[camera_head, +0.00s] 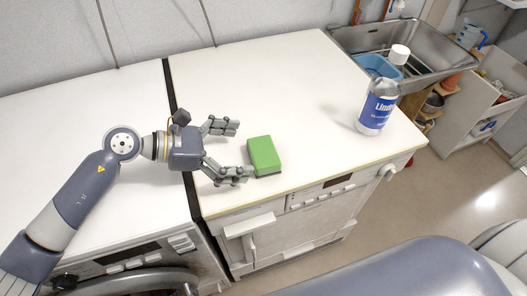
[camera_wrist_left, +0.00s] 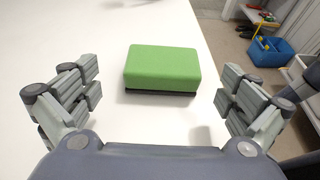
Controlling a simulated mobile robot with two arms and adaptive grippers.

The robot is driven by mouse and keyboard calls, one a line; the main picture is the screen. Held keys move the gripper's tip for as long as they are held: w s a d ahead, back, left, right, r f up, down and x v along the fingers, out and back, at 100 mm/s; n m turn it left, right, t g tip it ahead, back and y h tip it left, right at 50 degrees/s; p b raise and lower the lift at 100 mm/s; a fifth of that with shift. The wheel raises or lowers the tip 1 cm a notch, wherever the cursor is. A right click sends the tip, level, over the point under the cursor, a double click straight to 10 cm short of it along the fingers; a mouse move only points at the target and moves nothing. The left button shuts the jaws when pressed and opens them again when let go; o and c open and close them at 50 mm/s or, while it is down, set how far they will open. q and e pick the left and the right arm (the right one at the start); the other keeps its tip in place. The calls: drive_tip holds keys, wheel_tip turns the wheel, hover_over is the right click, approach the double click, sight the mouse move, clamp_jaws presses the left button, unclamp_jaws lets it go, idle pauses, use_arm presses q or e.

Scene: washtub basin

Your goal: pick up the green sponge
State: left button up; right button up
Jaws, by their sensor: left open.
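The green sponge (camera_head: 264,154) lies flat on the white top near its front edge in the head view. It has a dark underside layer. In the left wrist view the sponge (camera_wrist_left: 161,68) lies ahead of the gripper, between the lines of the two fingers. My left gripper (camera_head: 232,150) is open and empty, just to the left of the sponge. Its near fingertip is close to the sponge's near left corner; I cannot tell whether it touches. The open fingers also show in the wrist view (camera_wrist_left: 160,90). My right gripper is not in view.
A clear bottle with a blue label (camera_head: 377,104) stands at the right end of the white top (camera_head: 260,80). A metal sink (camera_head: 425,50) with a blue tub (camera_head: 376,65) lies beyond it. The top behind the sponge is clear. A dark gap (camera_head: 170,90) separates the two appliances.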

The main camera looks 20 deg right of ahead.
sight(257, 152)
use_arm(q)
drive_tip(key=p+x, duration=0.1)
drive_tip(key=x, duration=0.3)
drive_tip(key=shift+s+d+p, duration=0.15)
drive_tip(key=shift+s+p, duration=0.1)
drive_tip(key=shift+p, duration=0.15)
drive_tip(key=shift+d+f, duration=0.1)
drive_tip(key=shift+d, duration=0.25)
drive_tip(key=shift+d+f, duration=0.1)
drive_tip(key=shift+f, duration=0.05)
drive_tip(key=c, duration=0.9)
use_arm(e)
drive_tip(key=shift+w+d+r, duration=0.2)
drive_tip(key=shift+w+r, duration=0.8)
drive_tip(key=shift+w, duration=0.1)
